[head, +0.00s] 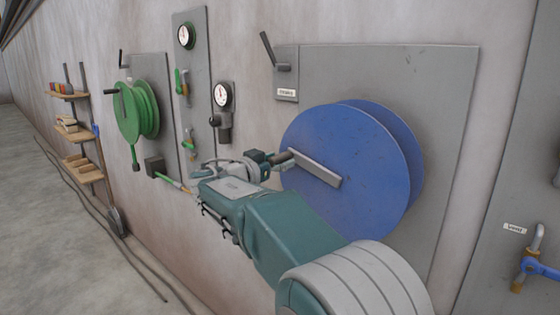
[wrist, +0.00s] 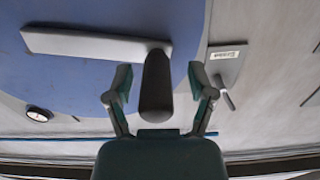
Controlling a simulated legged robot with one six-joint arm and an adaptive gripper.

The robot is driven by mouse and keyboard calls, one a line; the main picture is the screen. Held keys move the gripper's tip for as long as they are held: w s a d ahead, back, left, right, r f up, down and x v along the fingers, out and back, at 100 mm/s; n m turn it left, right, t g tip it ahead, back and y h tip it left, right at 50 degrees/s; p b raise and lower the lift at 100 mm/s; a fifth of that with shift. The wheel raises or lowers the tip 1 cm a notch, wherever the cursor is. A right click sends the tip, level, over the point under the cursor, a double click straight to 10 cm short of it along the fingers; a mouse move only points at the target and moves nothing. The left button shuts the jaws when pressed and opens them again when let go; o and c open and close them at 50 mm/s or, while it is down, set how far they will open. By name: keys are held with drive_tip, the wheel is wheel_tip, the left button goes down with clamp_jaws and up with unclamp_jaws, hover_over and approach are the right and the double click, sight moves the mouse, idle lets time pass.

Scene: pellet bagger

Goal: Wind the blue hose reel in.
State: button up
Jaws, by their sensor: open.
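The blue hose reel (head: 362,200) is a large disc on a grey wall panel in the head view; its blue face (wrist: 60,75) also fills the upper left of the wrist view. A flat grey crank arm (head: 318,170) lies across its face, also seen in the wrist view (wrist: 90,43). A dark round handle (wrist: 156,85) sticks out from the crank's end towards me. My gripper (head: 262,160) is at this handle. In the wrist view my gripper (wrist: 160,84) is open, one finger on each side of the handle, with visible gaps. No hose shows on the blue reel.
A black lever (head: 268,50) on a small labelled plate (head: 286,94) is at the panel's upper left. A green reel (head: 138,112), gauges (head: 222,95) and shelves (head: 75,130) line the wall leftward. A blue valve (head: 530,265) is at right. Hoses lie along the floor.

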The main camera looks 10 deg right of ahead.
drive_tip(key=shift+a, duration=0.5)
drive_tip(key=shift+c, duration=1.3)
drive_tip(key=shift+d, duration=0.25)
drive_tip(key=c, duration=0.6)
drive_tip(key=shift+s+d, duration=0.1)
drive_tip(key=shift+d, duration=0.2)
clamp_jaws()
drive_tip(key=shift+d, duration=0.2)
drive_tip(key=shift+a, duration=0.1)
drive_tip(key=shift+r+m, duration=0.3)
drive_tip(key=shift+r, duration=0.05)
